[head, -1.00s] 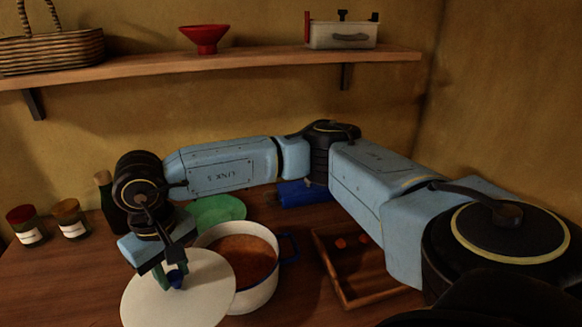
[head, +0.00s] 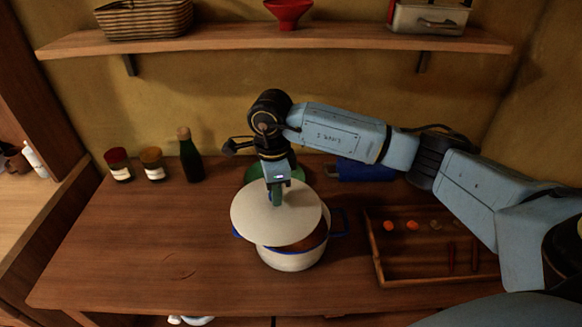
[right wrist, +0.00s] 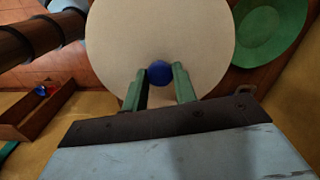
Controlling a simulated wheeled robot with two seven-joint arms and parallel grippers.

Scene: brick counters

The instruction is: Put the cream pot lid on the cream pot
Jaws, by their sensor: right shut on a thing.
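The cream pot lid (head: 262,217) is a round cream disc with a blue knob (right wrist: 160,72). My right gripper (head: 276,194) is shut on the knob and holds the lid over the cream pot (head: 290,260), covering much of its opening. The lid sits off to the left of the pot's centre, so the brown contents show at the right. I cannot tell whether the lid touches the rim. The pot stands on the wooden counter and has blue handles. In the right wrist view the lid fills the upper middle and hides the pot. My left gripper is not in view.
A green plate (right wrist: 270,28) lies behind the pot. A wooden tray (head: 377,270) with small orange things is at the right. A dark bottle (head: 190,160) and two jars (head: 152,163) stand at the back left. The counter's front left (head: 150,255) is clear.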

